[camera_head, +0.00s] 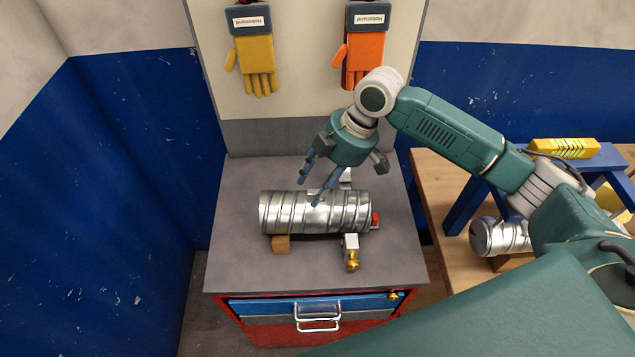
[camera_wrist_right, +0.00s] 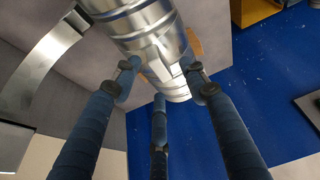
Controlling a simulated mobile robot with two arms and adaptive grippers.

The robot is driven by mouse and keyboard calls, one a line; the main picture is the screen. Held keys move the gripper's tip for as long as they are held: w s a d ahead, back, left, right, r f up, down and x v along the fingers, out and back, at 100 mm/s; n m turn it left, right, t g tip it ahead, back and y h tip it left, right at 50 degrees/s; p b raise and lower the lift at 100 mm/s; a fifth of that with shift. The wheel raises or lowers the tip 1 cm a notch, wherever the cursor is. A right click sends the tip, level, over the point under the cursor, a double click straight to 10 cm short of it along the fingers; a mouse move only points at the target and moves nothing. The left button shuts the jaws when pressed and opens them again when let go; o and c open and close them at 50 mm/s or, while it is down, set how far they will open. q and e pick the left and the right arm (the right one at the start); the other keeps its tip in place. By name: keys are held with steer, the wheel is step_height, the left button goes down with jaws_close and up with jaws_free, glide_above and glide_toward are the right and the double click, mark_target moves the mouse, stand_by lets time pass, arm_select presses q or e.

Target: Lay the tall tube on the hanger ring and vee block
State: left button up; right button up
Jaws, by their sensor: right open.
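The tall tube (camera_head: 300,212), a silver ribbed spiral duct, lies on its side on a grey cabinet top. Its left part is over a wooden block (camera_head: 281,244), which looks like the vee block. Near its right end, metal pieces with a brass knob (camera_head: 352,258) show in front and behind, apparently the hanger ring; the part under the tube is hidden. A curved metal band (camera_wrist_right: 40,72) shows beside the tube (camera_wrist_right: 150,35) in the right wrist view. My right gripper (camera_head: 316,190) is open just above and behind the tube, fingers spread; contact is unclear. My left gripper is out of view.
The cabinet top (camera_head: 240,262) is clear around the tube. A red part (camera_head: 375,219) sits at its right end. A yellow glove (camera_head: 261,65) and an orange glove (camera_head: 364,60) hang behind. A wooden bench at right holds another duct piece (camera_head: 500,237) and a yellow object (camera_head: 563,148).

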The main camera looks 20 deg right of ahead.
steer(key=v, duration=1.2)
stand_by(0.6)
